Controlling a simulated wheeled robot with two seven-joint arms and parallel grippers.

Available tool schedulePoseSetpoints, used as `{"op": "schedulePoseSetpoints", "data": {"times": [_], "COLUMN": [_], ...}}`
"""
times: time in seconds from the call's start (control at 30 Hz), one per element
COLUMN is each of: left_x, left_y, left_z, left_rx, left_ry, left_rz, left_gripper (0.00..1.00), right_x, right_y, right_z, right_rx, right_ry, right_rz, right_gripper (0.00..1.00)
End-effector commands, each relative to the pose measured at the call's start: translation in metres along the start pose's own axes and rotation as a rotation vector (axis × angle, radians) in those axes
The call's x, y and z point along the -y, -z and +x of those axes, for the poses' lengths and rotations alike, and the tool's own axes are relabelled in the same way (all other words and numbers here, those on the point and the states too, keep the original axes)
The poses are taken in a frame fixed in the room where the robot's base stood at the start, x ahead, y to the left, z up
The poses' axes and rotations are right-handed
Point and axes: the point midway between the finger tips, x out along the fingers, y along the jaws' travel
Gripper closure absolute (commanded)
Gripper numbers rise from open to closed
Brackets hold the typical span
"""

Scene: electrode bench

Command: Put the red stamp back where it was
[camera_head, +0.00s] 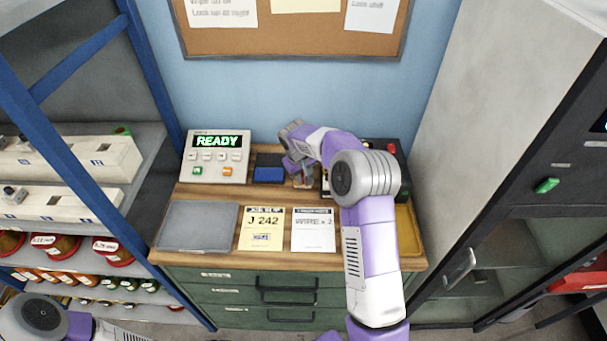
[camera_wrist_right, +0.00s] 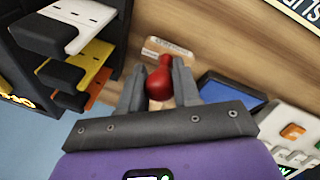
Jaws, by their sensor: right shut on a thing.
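The red stamp (camera_wrist_right: 160,80) has a rounded red handle and sits between the two grey fingers of my right gripper (camera_wrist_right: 160,85) in the right wrist view. The fingers are shut on it. In the head view my right gripper (camera_head: 303,180) is low over the back of the wooden bench, and the stamp is mostly hidden there. A small pale label (camera_wrist_right: 168,50) with writing lies on the wood just beyond the stamp in the wrist view. I cannot tell whether the stamp's base touches the bench. My left gripper is outside the picture; only part of that arm shows.
A blue ink pad (camera_head: 268,174) lies left of the gripper, beside a control box (camera_head: 217,157) reading READY. A grey mat (camera_head: 198,226), yellow card (camera_head: 264,228) and white card (camera_head: 312,232) lie in front.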

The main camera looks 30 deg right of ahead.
Motion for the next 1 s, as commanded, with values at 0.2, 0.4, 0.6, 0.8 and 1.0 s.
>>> {"op": "schedulePoseSetpoints", "data": {"times": [0.2,0.4,0.6,0.8,1.0], "left_x": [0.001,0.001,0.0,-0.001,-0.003], "left_y": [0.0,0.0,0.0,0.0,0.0], "left_z": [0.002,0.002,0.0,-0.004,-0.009], "left_rx": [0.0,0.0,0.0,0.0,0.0], "left_ry": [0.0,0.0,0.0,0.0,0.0], "left_rz": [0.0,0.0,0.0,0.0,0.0], "left_gripper": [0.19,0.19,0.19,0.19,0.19], "right_x": [0.001,0.001,0.0,0.0,-0.001], "right_y": [-0.001,-0.001,0.0,0.001,0.001], "right_z": [0.003,0.003,0.0,-0.029,-0.074], "right_rx": [0.0,0.0,0.0,-0.004,-0.005], "right_ry": [0.0,0.0,0.0,0.0,-0.001], "right_rz": [0.0,0.0,0.0,0.0,0.001], "right_gripper": [0.53,0.43,0.43,0.43,0.43]}}
